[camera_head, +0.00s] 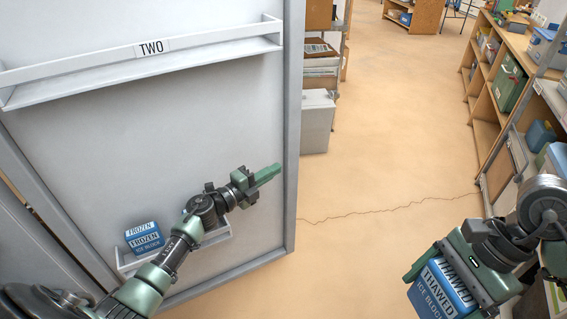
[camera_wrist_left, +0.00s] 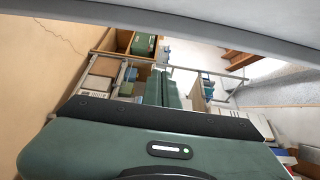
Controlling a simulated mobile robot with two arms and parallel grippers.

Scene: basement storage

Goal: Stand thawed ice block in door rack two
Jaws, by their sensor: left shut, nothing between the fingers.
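The thawed ice block (camera_head: 436,294), blue with a white label, is held between the fingers of my right gripper (camera_head: 447,272) at the lower right, tilted and above the floor. Door rack two (camera_head: 140,66), a white shelf with a front rail labelled TWO, crosses the upper part of the open door and looks empty. My left gripper (camera_head: 270,174) is shut and empty in front of the door, below the rack. Its green fingers also show closed in the left wrist view (camera_wrist_left: 162,88).
The door's edge (camera_head: 293,130) stands near my left gripper. Loaded shelves (camera_head: 487,95) line the right side. The cracked floor (camera_head: 390,150) between is clear.

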